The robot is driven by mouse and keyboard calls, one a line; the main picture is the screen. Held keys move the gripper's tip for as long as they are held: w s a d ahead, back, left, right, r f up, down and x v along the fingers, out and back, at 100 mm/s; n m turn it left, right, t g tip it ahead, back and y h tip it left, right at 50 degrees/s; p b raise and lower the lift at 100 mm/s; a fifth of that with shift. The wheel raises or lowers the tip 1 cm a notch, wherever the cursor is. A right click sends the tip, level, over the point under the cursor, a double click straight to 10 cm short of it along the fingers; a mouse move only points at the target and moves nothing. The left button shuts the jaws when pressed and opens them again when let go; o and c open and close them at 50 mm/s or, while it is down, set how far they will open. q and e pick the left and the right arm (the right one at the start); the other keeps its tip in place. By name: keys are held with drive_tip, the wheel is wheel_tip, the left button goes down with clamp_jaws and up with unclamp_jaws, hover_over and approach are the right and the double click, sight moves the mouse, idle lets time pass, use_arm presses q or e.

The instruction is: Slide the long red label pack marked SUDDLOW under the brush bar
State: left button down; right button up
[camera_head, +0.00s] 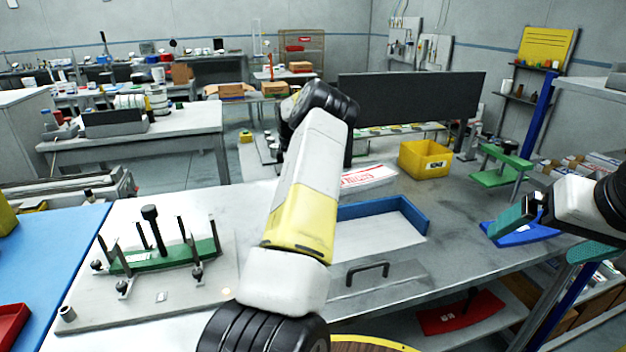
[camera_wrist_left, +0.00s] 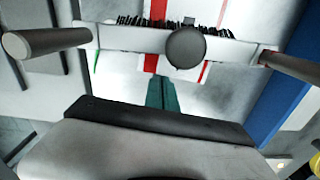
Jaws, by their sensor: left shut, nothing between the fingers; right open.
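In the left wrist view a pale bar with dark bristles, which looks like the brush bar (camera_wrist_left: 125,38), crosses the upper part between two round posts. A red strip (camera_wrist_left: 150,63) shows on the near side of it, and more red shows beyond; I cannot read SUDDLOW or tell whether this is one long pack. My left gripper (camera_wrist_left: 162,92) is shut and empty, its teal fingers pointing toward the bar near the red strip. A round dark knob hides part of the bar. In the head view my left arm hides this gripper. My right gripper (camera_head: 514,217) is open above a blue item.
A white pack with red print (camera_head: 368,177) lies on the grey table beyond a blue-walled tray (camera_head: 415,212). A yellow bin (camera_head: 425,160) and a green stand (camera_head: 503,158) stand at the back right. A plate with a green fixture (camera_head: 165,258) is at left.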

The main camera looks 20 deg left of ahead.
use_arm(q)
drive_tip(key=a, duration=0.1)
drive_tip(key=s+a, duration=0.2)
drive_tip(key=shift+s+a+r, duration=0.15)
drive_tip(key=shift+a+r, duration=0.1)
wheel_tip(320, 180, up, 10)
drive_tip(key=shift+f, duration=0.15)
drive_tip(key=s+d+r+m+t+h, duration=0.1)
drive_tip(key=s+d+r+m+t, duration=0.1)
drive_tip(key=s+d+r+m, duration=0.55)
drive_tip(key=s+d+r+m+t+h, duration=0.2)
drive_tip(key=s+d+r+m, duration=0.45)
drive_tip(key=d, duration=0.65)
drive_tip(key=s+d+m+t, duration=0.1)
drive_tip(key=s+d+m, duration=0.4)
drive_tip(key=s, duration=0.4)
drive_tip(key=s+d+m+t, duration=0.1)
drive_tip(key=s+d+m, duration=0.5)
drive_tip(key=s, duration=0.3)
drive_tip(key=shift+s+d+f+y, duration=0.4)
drive_tip(key=shift+d+f, duration=0.05)
drive_tip(key=shift+d, duration=0.45)
drive_tip(key=c, duration=2.1)
unclamp_jaws()
